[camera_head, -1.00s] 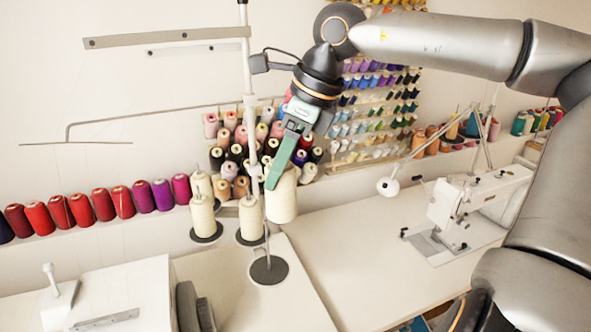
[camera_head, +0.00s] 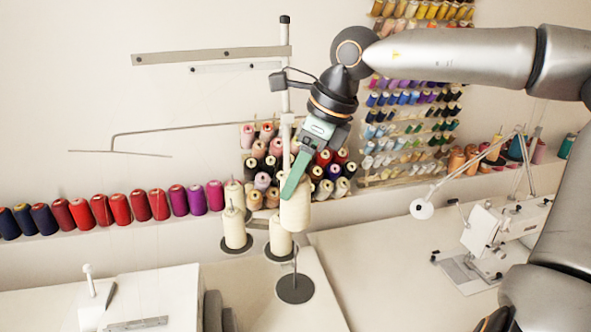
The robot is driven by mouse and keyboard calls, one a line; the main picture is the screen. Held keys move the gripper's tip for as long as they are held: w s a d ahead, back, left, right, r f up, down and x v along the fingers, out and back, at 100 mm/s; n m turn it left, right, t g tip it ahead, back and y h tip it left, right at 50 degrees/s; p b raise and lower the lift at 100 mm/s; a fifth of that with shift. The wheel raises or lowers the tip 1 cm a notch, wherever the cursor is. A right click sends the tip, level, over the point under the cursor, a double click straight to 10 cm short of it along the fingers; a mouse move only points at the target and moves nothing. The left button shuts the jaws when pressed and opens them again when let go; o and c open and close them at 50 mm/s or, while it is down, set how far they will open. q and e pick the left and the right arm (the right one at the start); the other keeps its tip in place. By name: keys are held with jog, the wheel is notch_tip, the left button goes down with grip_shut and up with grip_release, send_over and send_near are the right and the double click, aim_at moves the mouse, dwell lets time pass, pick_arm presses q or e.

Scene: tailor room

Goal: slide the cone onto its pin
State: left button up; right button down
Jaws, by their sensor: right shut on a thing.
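My right gripper (camera_head: 290,185) is shut on a cream thread cone (camera_head: 296,213) and holds it upright. The cone is in front of the thread stand's pole (camera_head: 285,75) in the picture and hides part of it. Below the cone, a thin rod runs down to a bare dark disc (camera_head: 295,289). I cannot tell whether this rod is a pin or the pole's lower end, nor whether the cone touches it. Cream cones stand on the stand behind: one at left (camera_head: 234,230), one nearer the middle (camera_head: 279,238). My left gripper is not in view.
The stand's horizontal arms (camera_head: 210,56) reach left above. A row of colored spools (camera_head: 120,208) lines the wall ledge, with a spool rack (camera_head: 410,110) behind. A sewing machine (camera_head: 490,225) stands right. The table (camera_head: 380,260) between is clear.

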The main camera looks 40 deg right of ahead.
aim_at(295, 205)
jog(key=shift+f+b, duration=0.85)
jog(key=shift+f, duration=0.35)
jog(key=shift+f+b, duration=1.5)
jog(key=shift+f, duration=0.2)
